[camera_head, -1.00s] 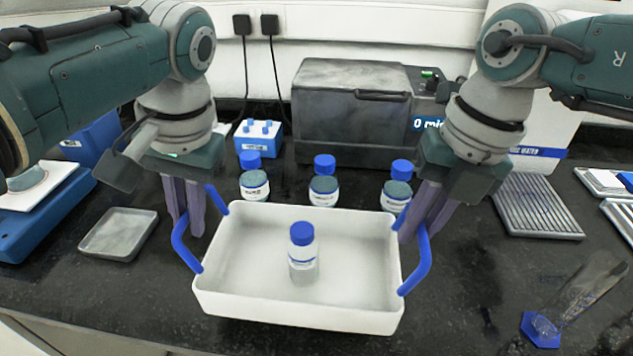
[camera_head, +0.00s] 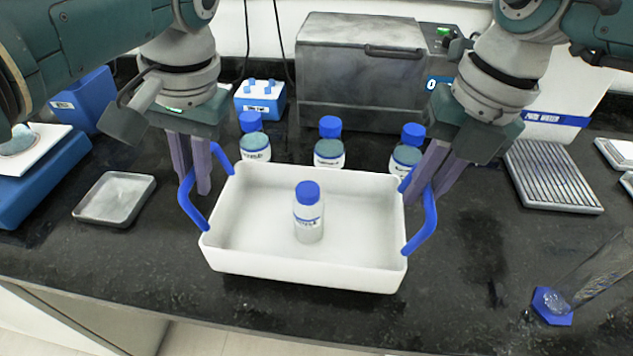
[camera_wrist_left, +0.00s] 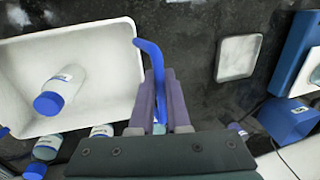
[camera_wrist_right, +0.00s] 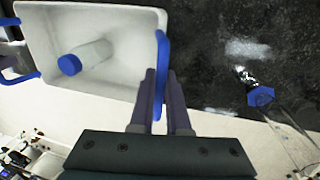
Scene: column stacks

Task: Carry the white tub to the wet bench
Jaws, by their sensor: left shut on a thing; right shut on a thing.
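The white tub (camera_head: 300,270) has blue side handles and holds one blue-capped bottle (camera_head: 308,215), standing upright. In the head view the tub appears over the black bench; I cannot tell whether it touches it. My left gripper (camera_head: 195,190) is shut on the left blue handle (camera_head: 190,203). It also shows in the left wrist view, with the handle (camera_wrist_left: 152,65) between the fingers (camera_wrist_left: 160,105). My right gripper (camera_head: 428,195) is shut on the right blue handle (camera_head: 424,225), seen too in the right wrist view (camera_wrist_right: 162,60).
Several blue-capped bottles (camera_head: 329,150) stand just behind the tub. A grey machine (camera_head: 360,85) is at the back. A small grey tray (camera_head: 115,198) lies left, a ribbed plate (camera_head: 552,178) right. A glass cylinder with a blue base (camera_head: 552,306) is at front right.

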